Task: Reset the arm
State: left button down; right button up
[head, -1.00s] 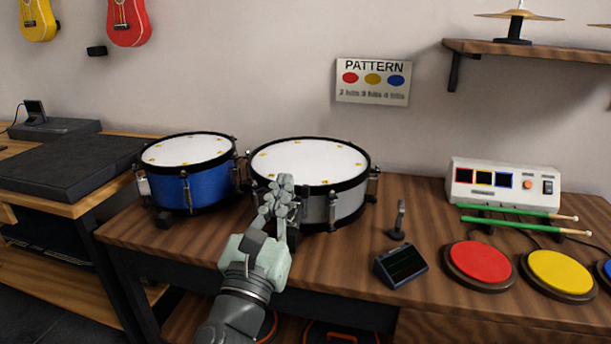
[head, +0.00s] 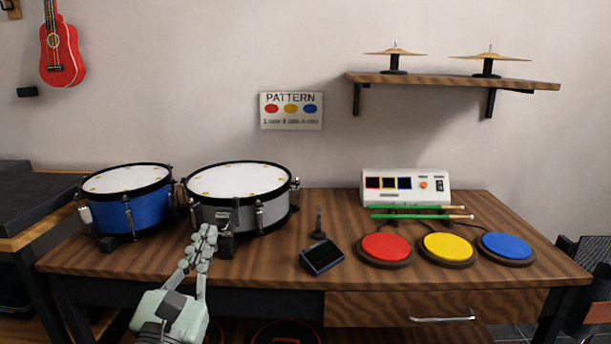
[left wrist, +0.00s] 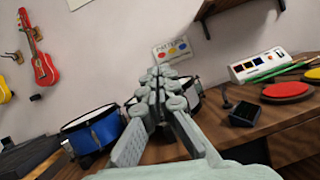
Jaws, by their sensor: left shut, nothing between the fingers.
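My left gripper (head: 203,245) is in the lower left of the head view, in front of the grey drum (head: 268,213). Its fingers are closed together with nothing between them. In the left wrist view the closed fingers (left wrist: 160,80) point toward the wall and cover much of the grey drum. My left arm comes in from the bottom edge of the head view. My right gripper is not in view.
The wooden table (head: 270,270) holds a blue drum (head: 132,216), a small dark screen (head: 322,256), red (head: 386,247), yellow (head: 447,247) and blue (head: 506,246) pads, green drumsticks (head: 415,216) and a white console (head: 405,187). A shelf (head: 450,83) with cymbals hangs above.

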pick_arm(q)
jog(key=s+a+f+m+g+h, duration=0.15)
jog(key=f+m+g, duration=0.25)
jog(key=f+m, duration=0.6)
jog(key=s+a+f+m+g, duration=0.1)
jog(key=a+f+m+g, duration=0.2)
jog(key=f+m, duration=0.75)
jog(key=s+a+f+m+g+h, duration=0.15)
jog(key=f+m+g, duration=0.4)
jog(key=f, duration=0.75)
jog(key=s+a+f+m+g+y, duration=0.3)
jog(key=s+a+f+m+y, duration=0.35)
jog(key=a+f, duration=0.7)
jog(key=s+a+f+m+g+y, duration=0.2)
jog(key=s+a+f, duration=0.1)
jog(key=s+a, duration=0.45)
jog(key=s+a+f+m+g+y, duration=0.2)
jog(key=s+a+f+m+y, duration=0.1)
jog(key=s+a, duration=0.4)
jog(key=d+f+n+h, duration=0.1)
jog(key=d+f+h, duration=0.1)
jog(key=d, duration=0.9)
jog(key=s+d+f+n+h, duration=0.1)
jog(key=d+f, duration=0.3)
jog(key=d, duration=0.7)
jog(key=shift+s+f+n+h, duration=0.2)
jog(key=shift+f+n+h, duration=0.15)
jog(key=shift+n+h, duration=0.25)
